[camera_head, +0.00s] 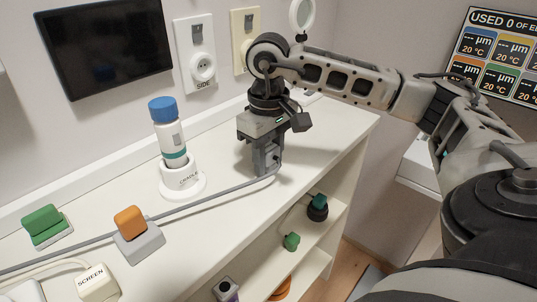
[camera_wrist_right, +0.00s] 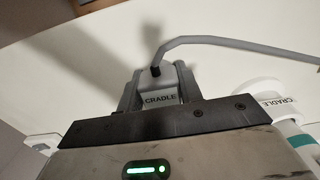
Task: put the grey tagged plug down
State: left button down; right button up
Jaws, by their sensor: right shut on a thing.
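The grey plug (camera_wrist_right: 160,97) shows in the right wrist view with a tag reading CRADLE, and a grey cable (camera_wrist_right: 235,44) leaves it. My right gripper (camera_head: 266,163) is shut on the plug, pointing down at the white counter top (camera_head: 222,222). Whether the plug touches the counter is not clear. In the head view the plug is mostly hidden between the fingers, and its cable (camera_head: 190,208) runs left along the counter. My left gripper is not in view.
A white cradle (camera_head: 183,187) holds a blue-capped bottle (camera_head: 168,128). A green block (camera_head: 43,222), an orange block on a grey base (camera_head: 140,247) and a SCREEN plug (camera_head: 97,283) stand left. A wall socket tagged SIDE (camera_head: 203,68) is behind. The counter right of my gripper is clear.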

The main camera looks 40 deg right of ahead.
aim_at(268, 147)
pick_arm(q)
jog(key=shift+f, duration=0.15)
pick_arm(e)
jog(key=shift+f, duration=0.25)
jog(key=shift+f+b, duration=0.15)
jog(key=shift+b, duration=0.15)
jog(key=o, duration=1.2)
jog(key=shift+c, duration=0.2)
jog(key=shift+r+p, duration=0.3)
notch_tip(268, 147, up, 12)
jog(key=shift+f+p, duration=0.2)
jog(key=shift+p, duration=0.85)
jog(key=shift+r, duration=0.25)
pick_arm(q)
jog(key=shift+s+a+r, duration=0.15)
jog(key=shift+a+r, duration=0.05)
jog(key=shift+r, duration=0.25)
